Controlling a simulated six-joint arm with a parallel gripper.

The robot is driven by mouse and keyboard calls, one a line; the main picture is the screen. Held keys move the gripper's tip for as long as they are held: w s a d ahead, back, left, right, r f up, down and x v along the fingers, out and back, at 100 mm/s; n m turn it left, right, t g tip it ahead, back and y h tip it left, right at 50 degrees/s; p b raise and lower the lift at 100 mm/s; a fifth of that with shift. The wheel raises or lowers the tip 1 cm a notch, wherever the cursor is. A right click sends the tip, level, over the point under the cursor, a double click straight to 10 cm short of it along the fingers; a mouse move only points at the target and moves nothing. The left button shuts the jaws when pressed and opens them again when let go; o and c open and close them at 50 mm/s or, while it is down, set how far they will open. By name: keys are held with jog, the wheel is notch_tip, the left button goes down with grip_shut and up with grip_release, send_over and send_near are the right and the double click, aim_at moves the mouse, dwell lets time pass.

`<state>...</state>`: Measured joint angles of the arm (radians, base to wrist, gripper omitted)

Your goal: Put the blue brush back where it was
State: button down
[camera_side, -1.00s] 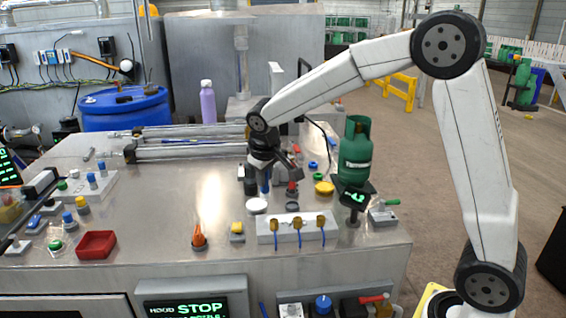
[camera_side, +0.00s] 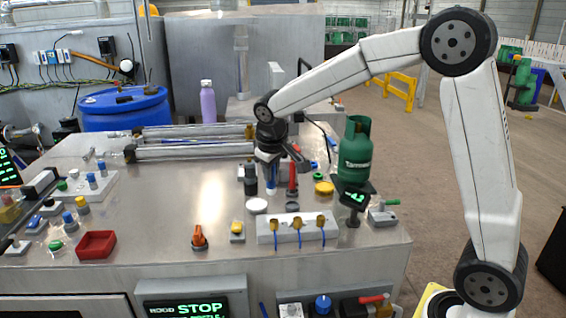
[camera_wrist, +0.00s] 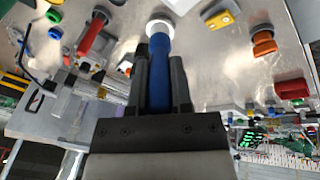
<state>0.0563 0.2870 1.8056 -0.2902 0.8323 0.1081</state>
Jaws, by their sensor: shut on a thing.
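The blue brush (camera_wrist: 158,75) is between the two fingers of my gripper (camera_wrist: 163,85) in the wrist view, its pale lower end pointing away from the palm. In the side view my gripper (camera_side: 271,166) points down over the back middle of the metal table, and the brush's light blue end (camera_side: 271,186) shows below it, roughly upright. A white disc (camera_side: 257,205) lies in front of the brush; in the wrist view a white ring (camera_wrist: 160,24) shows just beyond its end. I cannot tell whether the brush touches anything below.
A black cylinder (camera_side: 250,184) stands close left of the brush and a red-handled tool (camera_side: 293,178) close right. A dark disc (camera_side: 292,206) and yellow disc (camera_side: 324,188) lie nearby. The green gas bottle (camera_side: 356,155) stands to the right. The table's left-centre is clear.

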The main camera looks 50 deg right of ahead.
jog(key=s+d+r+g+y, duration=0.2)
jog(key=s+d, duration=0.6)
jog(key=s, duration=0.2)
jog(key=shift+s+r+g+y, duration=0.3)
jog(key=shift+s, duration=0.05)
jog(key=shift+w+d, duration=0.1)
jog(key=shift+d, duration=0.05)
jog(key=w+d+f, duration=0.4)
jog(key=w+f, duration=0.5)
jog(key=w, duration=0.3)
jog(key=shift+w+f, duration=0.15)
jog(key=shift+w, duration=0.25)
jog(key=shift+w+f, duration=0.15)
jog(key=shift+f, duration=0.8)
jog(key=shift+w+f, duration=0.1)
jog(key=shift+f, duration=0.8)
